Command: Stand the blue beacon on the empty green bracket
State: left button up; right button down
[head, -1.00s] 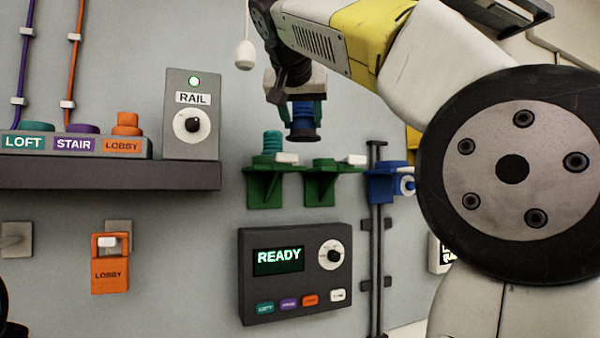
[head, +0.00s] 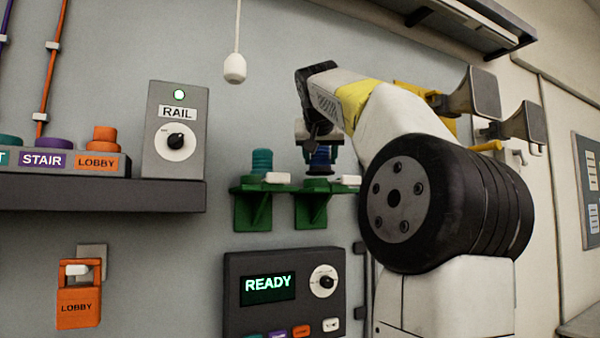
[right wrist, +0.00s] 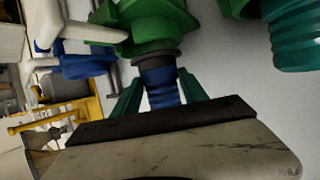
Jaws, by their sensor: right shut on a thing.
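My right gripper (head: 320,152) is shut on the blue beacon (head: 319,166), dark base down, right over the empty green bracket (head: 312,208). In the right wrist view, the green fingers (right wrist: 160,92) flank the ribbed blue beacon (right wrist: 159,82), and its dark base is at the green bracket's (right wrist: 150,28) round seat. I cannot tell whether it touches the seat. This bracket has a white lever (head: 347,180) at its right. The green bracket to its left (head: 253,210) holds a teal beacon (head: 262,161). My left gripper is not in view.
A panel reading READY (head: 268,288) hangs below the brackets. A grey shelf (head: 100,194) at left carries the RAIL box (head: 175,130) and labelled beacons. A white pull (head: 235,68) hangs above. A blue bracket (right wrist: 88,65) shows in the right wrist view.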

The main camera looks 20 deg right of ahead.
aim_at(323, 167)
jog(key=shift+w+d, duration=0.2)
jog(key=shift+d, duration=0.05)
jog(key=shift+w+d+f, duration=0.1)
jog(key=shift+d+f, duration=0.1)
jog(key=shift+f, duration=0.35)
jog(key=shift+w+d+f, duration=0.1)
jog(key=shift+d+f, duration=0.1)
jog(key=shift+f, duration=1)
jog(key=c, duration=0.9)
grip_release()
jog(key=shift+f, duration=0.2)
jog(key=shift+r, duration=0.1)
jog(key=shift+a+r, duration=0.1)
jog(key=shift+r, duration=0.05)
jog(key=v, duration=1.2)
